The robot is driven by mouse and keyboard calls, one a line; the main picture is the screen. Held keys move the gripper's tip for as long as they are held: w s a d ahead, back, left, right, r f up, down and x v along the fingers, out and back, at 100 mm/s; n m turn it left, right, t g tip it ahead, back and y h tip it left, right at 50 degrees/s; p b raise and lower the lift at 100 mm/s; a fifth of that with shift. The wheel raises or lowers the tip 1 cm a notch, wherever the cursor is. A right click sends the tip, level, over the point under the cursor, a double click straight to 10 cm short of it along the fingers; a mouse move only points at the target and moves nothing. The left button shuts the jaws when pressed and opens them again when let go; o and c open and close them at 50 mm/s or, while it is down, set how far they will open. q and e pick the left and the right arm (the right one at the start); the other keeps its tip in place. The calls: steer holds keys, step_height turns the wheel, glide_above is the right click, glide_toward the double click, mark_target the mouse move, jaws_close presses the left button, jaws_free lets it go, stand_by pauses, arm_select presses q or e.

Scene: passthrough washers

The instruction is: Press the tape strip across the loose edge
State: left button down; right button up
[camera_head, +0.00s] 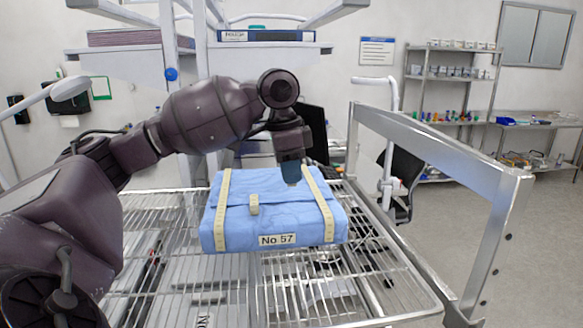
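A blue wrapped package (283,216) lies on a wire rack, with a label reading "No 57" on its front face. Two long cream tape strips run over its top and down the front, one on the left (222,205) and one on the right (322,208). A short cream tape piece (254,205) sits near the middle at the fold edge. My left gripper (291,178) points down at the back right of the package top, close to the right strip. Its fingers look close together, but I cannot tell whether they touch the cloth. My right gripper is not in view.
The wire rack (170,240) extends around the package, with free room on its left. A metal frame rail (430,145) rises at the right. Shelves with supplies (455,72) and a chair stand farther back.

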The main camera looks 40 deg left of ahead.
mark_target(293, 214)
arm_select(q)
steer(key=shift+f, duration=3.05)
steer(key=shift+f, duration=0.3)
steer(key=c, duration=1.2)
jaws_free()
steer(key=shift+c, duration=0.2)
steer(key=shift+r, duration=0.1)
step_height(293, 214, up, 10)
steer(key=s+a, duration=0.1)
steer(key=shift+s+r, duration=0.15)
steer(key=shift+r, duration=0.1)
